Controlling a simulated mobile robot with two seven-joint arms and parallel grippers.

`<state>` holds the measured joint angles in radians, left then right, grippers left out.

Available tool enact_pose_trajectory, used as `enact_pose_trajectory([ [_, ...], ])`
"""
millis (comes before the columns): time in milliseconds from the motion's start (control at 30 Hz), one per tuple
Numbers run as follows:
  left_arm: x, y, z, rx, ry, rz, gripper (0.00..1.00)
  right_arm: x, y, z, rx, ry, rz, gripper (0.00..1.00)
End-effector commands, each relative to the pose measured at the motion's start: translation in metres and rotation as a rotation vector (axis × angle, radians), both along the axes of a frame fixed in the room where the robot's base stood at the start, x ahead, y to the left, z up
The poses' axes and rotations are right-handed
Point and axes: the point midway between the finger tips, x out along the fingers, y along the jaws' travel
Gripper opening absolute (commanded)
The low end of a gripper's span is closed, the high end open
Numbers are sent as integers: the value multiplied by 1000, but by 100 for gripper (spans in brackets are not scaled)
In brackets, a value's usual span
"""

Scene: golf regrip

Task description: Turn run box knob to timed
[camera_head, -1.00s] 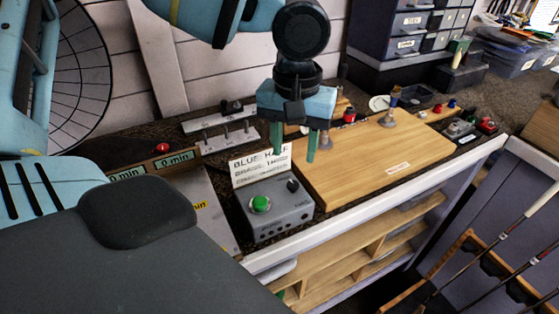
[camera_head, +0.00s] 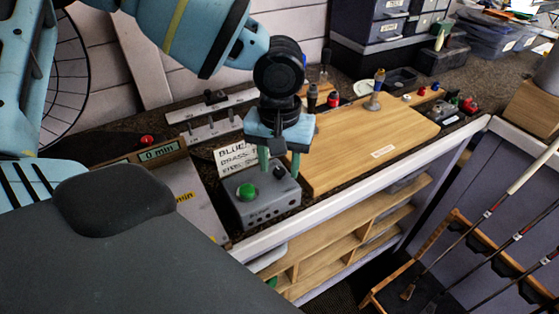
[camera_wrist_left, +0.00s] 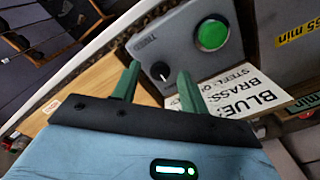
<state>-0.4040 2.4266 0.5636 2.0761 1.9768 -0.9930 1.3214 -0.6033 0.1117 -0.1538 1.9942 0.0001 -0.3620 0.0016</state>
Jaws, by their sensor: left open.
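The run box (camera_head: 268,209) is a grey box with a round green button (camera_head: 246,191) and a small black knob (camera_head: 280,172) on top. My left gripper (camera_head: 279,168) is open over the box, fingers pointing down, one on each side of the knob. In the left wrist view the knob (camera_wrist_left: 160,70) shows between the two green fingertips (camera_wrist_left: 159,72), beside the green button (camera_wrist_left: 212,35). I see no clear contact with the knob, and its exact finger height is hard to tell. My right gripper is not in view.
A white card (camera_head: 236,158) with lettering stands behind the box. A wooden board (camera_head: 365,140) lies to the right, with a post (camera_head: 376,92) on it. A timer display (camera_head: 160,152) stands left. Golf clubs (camera_head: 490,215) lean in a rack at the lower right.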

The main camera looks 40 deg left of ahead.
Motion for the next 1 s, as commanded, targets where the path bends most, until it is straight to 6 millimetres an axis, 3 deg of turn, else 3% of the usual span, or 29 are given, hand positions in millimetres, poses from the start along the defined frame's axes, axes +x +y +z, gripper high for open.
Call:
enact_pose_trajectory([
  [233,0,0,-1,1,0,0,41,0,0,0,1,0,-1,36],
  [533,0,0,0,1,0,0,2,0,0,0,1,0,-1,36],
  [1000,0,0,-1,1,4,-119,0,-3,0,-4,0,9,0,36],
])
